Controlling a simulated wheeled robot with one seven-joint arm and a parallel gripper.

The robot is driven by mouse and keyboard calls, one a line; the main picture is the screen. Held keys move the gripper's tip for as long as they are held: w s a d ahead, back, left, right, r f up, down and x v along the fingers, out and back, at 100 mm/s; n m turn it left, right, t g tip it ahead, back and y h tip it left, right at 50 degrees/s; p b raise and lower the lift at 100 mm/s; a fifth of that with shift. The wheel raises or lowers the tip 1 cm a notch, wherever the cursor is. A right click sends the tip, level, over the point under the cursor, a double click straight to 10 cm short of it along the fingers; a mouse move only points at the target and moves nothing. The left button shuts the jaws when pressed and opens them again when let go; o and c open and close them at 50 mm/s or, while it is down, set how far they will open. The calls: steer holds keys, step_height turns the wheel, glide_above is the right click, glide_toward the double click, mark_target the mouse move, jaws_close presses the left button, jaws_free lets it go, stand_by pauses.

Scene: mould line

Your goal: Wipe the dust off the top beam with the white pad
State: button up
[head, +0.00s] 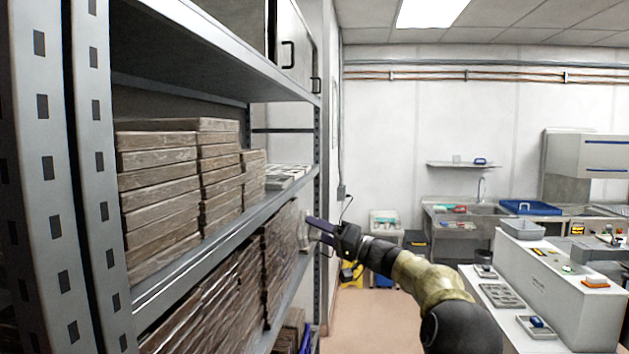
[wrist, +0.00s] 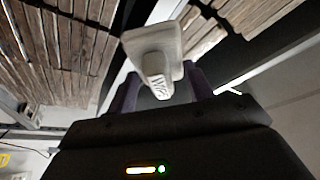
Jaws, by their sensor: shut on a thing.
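My gripper (head: 316,231) reaches in at the front edge of the rack, below the middle shelf's front beam. In the wrist view, its purple fingers (wrist: 163,88) are shut on the white pad's handle, marked with lettering. The white pad (wrist: 150,43) is beyond the fingertips, in front of stacked slabs; in the head view it shows only as a small pale patch (head: 303,236). The rack's top beam (head: 222,44) runs along the upper shelf's front, above and apart from my gripper. I cannot make out dust on it.
The middle shelf beam (head: 225,238) lies close above my gripper. Brown slabs (head: 158,190) fill the shelves, and a perforated upright (head: 50,180) stands at the near left. A white bench unit (head: 560,295) is on the right. The floor (head: 375,320) between looks clear.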

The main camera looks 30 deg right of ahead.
steer(key=s+a+f+n+g+y, duration=0.1)
steer(key=s+a+f+y, duration=0.15)
steer(key=f, duration=1.55)
steer(key=s+a+f+n+g+y, duration=0.1)
steer(key=a+f+g, duration=0.15)
steer(key=f, duration=1.55)
steer(key=s+a+f, duration=0.6)
steer(key=s+a, duration=0.2)
steer(key=a, duration=0.1)
steer(key=s+a+f+n, duration=0.1)
steer(key=s+a+f, duration=0.6)
steer(key=s+a, duration=0.1)
steer(key=shift+a+f+g+y, duration=0.15)
steer(key=shift+a+g+y, duration=0.25)
steer(key=shift+a, duration=0.5)
steer(key=shift+d, duration=0.1)
